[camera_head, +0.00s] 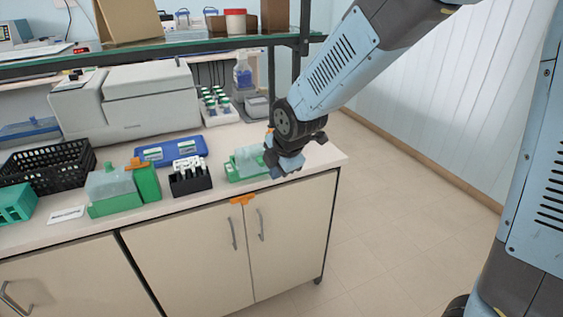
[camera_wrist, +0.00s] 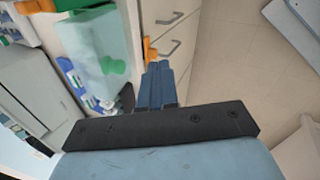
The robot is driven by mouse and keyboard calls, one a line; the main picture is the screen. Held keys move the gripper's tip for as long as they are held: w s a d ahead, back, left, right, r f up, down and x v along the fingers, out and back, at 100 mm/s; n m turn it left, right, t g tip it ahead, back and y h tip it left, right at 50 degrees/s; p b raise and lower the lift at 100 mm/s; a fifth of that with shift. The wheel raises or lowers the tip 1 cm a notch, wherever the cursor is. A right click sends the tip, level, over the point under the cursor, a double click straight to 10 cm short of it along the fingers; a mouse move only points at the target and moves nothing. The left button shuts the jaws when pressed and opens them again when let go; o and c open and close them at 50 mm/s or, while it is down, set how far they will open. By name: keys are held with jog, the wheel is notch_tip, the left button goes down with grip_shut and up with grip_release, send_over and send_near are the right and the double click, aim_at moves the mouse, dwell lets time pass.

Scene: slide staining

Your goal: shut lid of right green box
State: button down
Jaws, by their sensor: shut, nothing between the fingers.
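The right green box (camera_head: 234,174) sits near the counter's front right edge, with a pale translucent part (camera_head: 246,158) above its green base. My gripper (camera_head: 284,170) is at its right side and hides part of it; I cannot tell whether they touch. In the wrist view, a translucent green box part (camera_wrist: 92,42) lies left of my gripper (camera_wrist: 156,72), whose fingers are together and empty. The lid's exact angle is unclear. A second green box (camera_head: 115,205), with a translucent part and an upright green part, stands further left.
A black rack (camera_head: 190,184) with white-topped items stands left of the right box. A blue case (camera_head: 172,150) and a white vial rack (camera_head: 220,115) are behind. An orange piece (camera_head: 243,199) shows at the cabinet's top front. Floor at right is free.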

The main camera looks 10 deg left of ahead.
aim_at(258, 162)
jog(key=shift+w+a+f, duration=0.1)
jog(key=shift+w+a, duration=0.6)
jog(key=shift+w, duration=0.2)
jog(key=shift+w+a+f, duration=0.1)
jog(key=shift+w+a, duration=0.6)
jog(key=shift+w, duration=0.15)
